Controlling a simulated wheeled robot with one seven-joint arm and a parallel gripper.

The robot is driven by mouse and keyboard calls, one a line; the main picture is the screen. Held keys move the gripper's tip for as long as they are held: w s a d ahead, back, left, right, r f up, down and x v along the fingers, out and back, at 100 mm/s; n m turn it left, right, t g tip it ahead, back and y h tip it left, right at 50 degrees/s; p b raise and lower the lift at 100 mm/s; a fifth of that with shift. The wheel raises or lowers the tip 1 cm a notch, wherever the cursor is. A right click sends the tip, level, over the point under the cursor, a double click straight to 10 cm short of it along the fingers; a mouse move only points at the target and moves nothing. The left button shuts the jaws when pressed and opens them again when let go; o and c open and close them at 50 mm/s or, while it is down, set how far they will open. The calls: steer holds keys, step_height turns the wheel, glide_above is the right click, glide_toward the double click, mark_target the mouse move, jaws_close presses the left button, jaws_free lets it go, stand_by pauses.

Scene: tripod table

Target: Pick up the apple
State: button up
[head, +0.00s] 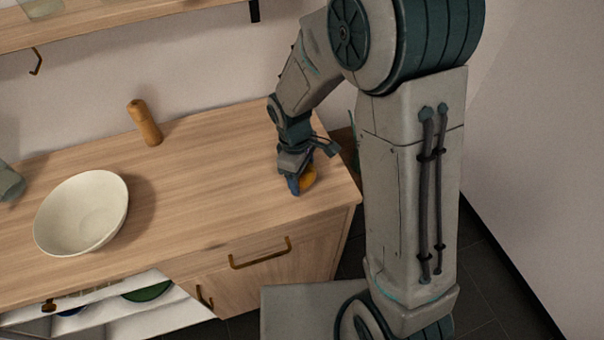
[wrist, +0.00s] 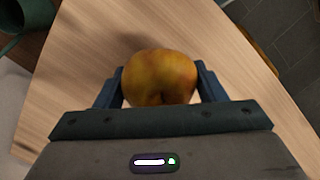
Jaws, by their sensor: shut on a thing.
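The apple (wrist: 158,76) is yellow-orange and sits between the two fingers of my gripper (wrist: 160,88) in the wrist view. In the head view the apple (head: 308,178) shows partly behind the fingers of my gripper (head: 298,184), near the right end of the wooden counter (head: 215,190). My gripper is shut on the apple, with a finger on each side. The apple is at or very close to the counter top; I cannot tell whether it touches the wood.
A cream bowl (head: 82,212) stands on the counter at left. A wooden mill-like object (head: 145,122) stands near the wall. A shelf (head: 120,22) runs above. A dark green object (wrist: 24,22) shows at the wrist view's upper left. The counter between bowl and gripper is clear.

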steer(key=shift+r, duration=0.15)
steer(key=shift+r, duration=0.65)
step_height(320, 180, up, 3)
steer(key=shift+d+f, duration=0.1)
steer(key=s+d+r+b, duration=0.1)
steer(key=s+d+r, duration=0.5)
steer(key=s, duration=0.3)
steer(key=a+r+p, duration=0.3)
steer(key=a, duration=1.1)
steer(key=a+r+p, duration=0.2)
steer(key=a+r, duration=0.1)
steer(key=a, duration=1)
steer(key=a+f+p, duration=0.1)
steer(key=a+p, duration=0.4)
steer(key=a, duration=0.9)
steer(key=a+f+p, duration=0.2)
steer(key=a+p, duration=0.4)
steer(key=a, duration=0.9)
steer(key=shift+f, duration=0.25)
steer(key=shift+s+f, duration=0.1)
